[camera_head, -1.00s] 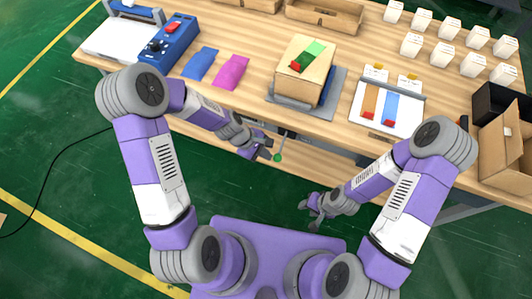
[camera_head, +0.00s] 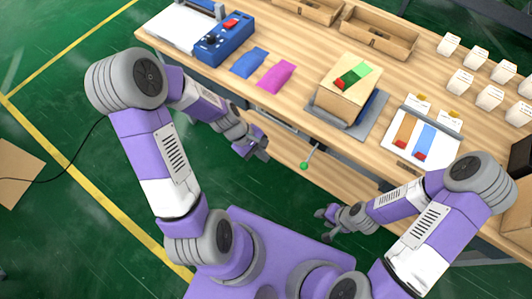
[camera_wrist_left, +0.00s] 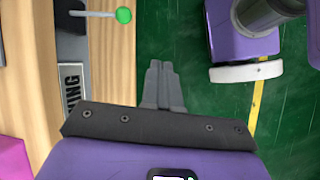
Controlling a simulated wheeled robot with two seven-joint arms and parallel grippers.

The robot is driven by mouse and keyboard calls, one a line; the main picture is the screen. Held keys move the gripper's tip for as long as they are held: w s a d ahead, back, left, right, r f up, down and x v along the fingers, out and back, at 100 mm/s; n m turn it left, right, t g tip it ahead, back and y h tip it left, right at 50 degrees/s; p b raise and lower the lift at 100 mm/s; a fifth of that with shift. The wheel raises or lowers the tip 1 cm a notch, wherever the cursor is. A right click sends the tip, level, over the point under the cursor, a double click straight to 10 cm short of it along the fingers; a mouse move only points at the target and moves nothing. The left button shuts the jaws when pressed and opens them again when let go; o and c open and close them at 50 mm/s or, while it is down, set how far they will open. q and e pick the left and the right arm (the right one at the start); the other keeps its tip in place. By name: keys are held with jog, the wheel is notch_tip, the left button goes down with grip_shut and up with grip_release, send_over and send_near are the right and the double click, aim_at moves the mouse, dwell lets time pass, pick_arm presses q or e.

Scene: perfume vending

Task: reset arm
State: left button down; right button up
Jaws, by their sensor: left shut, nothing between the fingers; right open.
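My left gripper (camera_head: 262,150) hangs in front of the table's front edge, to the left of the lever with the green knob. In the left wrist view its fingers (camera_wrist_left: 162,72) are together with nothing between them. My right gripper (camera_head: 326,217) is low in front of the table, over the floor near my base. It is open and looks empty. Neither gripper touches anything on the table.
The lever's green knob (camera_head: 304,166) sticks out at the table front and shows in the left wrist view (camera_wrist_left: 123,15). On the wooden table (camera_head: 300,60) are a cardboard box (camera_head: 342,98), blue (camera_head: 250,62) and pink (camera_head: 276,76) pouches, a blue control box (camera_head: 225,40) and several white boxes.

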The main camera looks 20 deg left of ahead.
dwell(0.4)
pick_arm(q)
jog(key=s+d+f+m+y, duration=0.1)
jog(key=s+d+f+m, duration=0.2)
jog(key=f+m, duration=0.2)
jog(key=s+d+f+m, duration=0.4)
jog(key=f+m, duration=0.1)
jog(key=f, duration=0.4)
jog(key=shift+s+d+f+m+y, duration=0.15)
jog(key=shift+d+f+m+y, duration=0.05)
jog(key=shift+f+m+y, duration=0.2)
